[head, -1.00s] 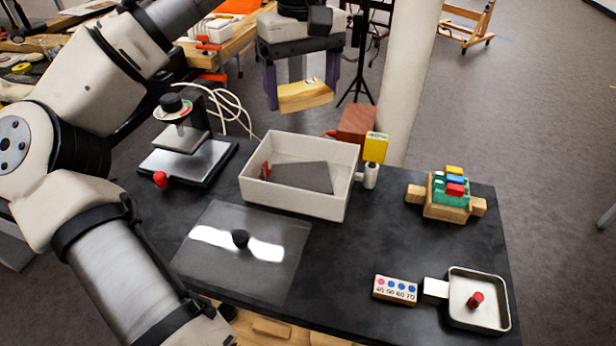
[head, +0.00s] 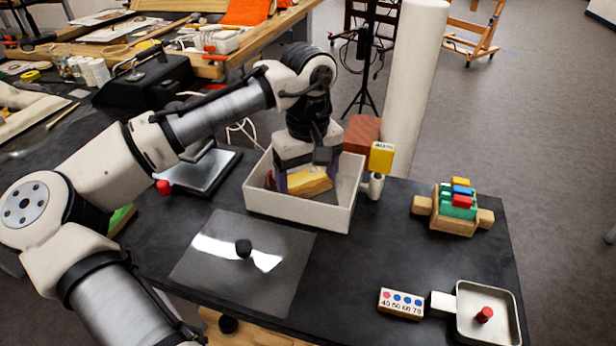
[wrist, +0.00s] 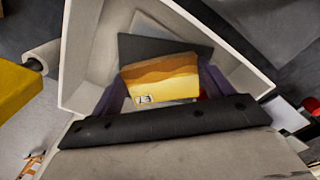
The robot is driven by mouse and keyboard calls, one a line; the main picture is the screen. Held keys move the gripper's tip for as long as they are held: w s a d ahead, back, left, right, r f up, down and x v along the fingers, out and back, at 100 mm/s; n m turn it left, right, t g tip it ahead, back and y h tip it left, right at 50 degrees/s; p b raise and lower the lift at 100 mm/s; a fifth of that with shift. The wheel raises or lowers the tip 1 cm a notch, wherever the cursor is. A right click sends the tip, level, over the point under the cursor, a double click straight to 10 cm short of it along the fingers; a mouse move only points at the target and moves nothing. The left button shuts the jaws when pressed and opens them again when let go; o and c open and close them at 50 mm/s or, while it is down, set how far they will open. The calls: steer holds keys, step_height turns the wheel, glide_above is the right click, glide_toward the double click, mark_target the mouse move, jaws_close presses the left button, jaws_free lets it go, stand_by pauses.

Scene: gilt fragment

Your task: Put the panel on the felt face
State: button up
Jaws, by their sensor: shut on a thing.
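The panel (head: 312,183), a small golden piece with wavy bands, is between the purple fingers of my gripper (head: 308,180). In the wrist view the panel (wrist: 160,82) shows its banded face and a small label near one corner. My gripper is shut on it, low inside the white open box (head: 297,211). A dark grey flat slab (wrist: 150,46), perhaps the felt face, lies in the box and shows behind and partly under the panel. I cannot tell whether the panel touches it. The arm and box wall hide much of the slab in the head view.
The box walls stand close around my gripper. A yellow block marked 40% (head: 381,157) stands at the box's right. A press-like stand (head: 205,170) is left; a toy-coloured block holder (head: 454,208) is right.

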mark_target(308, 185)
steer(key=o, duration=0.9)
steer(key=shift+f, duration=0.1)
steer(key=shift+o, duration=0.2)
step_height(308, 185, up, 12)
